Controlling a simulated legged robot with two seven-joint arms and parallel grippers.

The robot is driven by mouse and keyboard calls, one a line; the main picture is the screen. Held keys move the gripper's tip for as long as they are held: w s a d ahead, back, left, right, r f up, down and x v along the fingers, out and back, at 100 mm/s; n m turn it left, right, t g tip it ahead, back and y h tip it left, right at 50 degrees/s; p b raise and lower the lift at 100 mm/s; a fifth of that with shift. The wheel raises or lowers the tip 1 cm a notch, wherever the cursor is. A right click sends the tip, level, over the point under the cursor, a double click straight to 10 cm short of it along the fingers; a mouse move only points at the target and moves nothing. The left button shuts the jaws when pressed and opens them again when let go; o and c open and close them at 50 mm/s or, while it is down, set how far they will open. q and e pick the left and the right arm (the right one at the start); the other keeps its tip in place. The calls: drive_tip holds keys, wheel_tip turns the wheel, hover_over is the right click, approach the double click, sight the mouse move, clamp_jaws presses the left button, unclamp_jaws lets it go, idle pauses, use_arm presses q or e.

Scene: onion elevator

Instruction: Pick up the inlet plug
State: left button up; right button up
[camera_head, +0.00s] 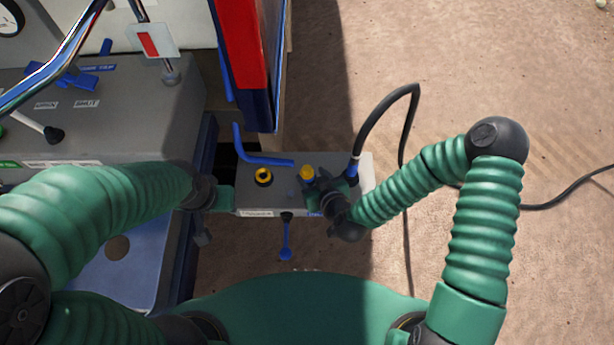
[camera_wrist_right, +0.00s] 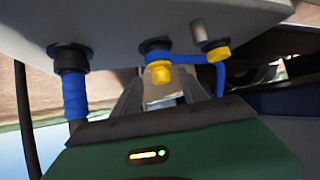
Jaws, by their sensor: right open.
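A grey box (camera_head: 285,190) stands in the middle of the head view. A yellow ring fitting (camera_head: 263,176) and a yellow-capped fitting (camera_head: 307,173) are on its top. I cannot tell for certain which is the inlet plug. My right gripper (camera_head: 322,186) is beside the yellow-capped fitting. In the right wrist view, my right gripper (camera_wrist_right: 162,88) is open, its fingers pointing at a blue fitting with a yellow end (camera_wrist_right: 160,70). Contact is unclear. My left gripper (camera_head: 222,198) is at the box's left side; its jaws are too small to read.
A blue connector (camera_head: 352,170) with a black cable (camera_head: 388,95) is on the box's right end and also shows in the right wrist view (camera_wrist_right: 75,92). A blue lever (camera_head: 286,240) hangs at the front. A grey control console (camera_head: 130,120) stands left. Ground at right is mostly clear.

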drive_tip(key=shift+x, duration=1)
drive_tip(key=x, duration=0.5)
drive_tip(key=shift+w+a+r+b, duration=0.25)
drive_tip(key=shift+w+r+b, duration=0.05)
drive_tip(key=shift+r+b, duration=0.05)
drive_tip(key=shift+s+d+r, duration=0.1)
drive_tip(key=shift+d, duration=0.05)
drive_tip(key=c, duration=0.4)
clamp_jaws()
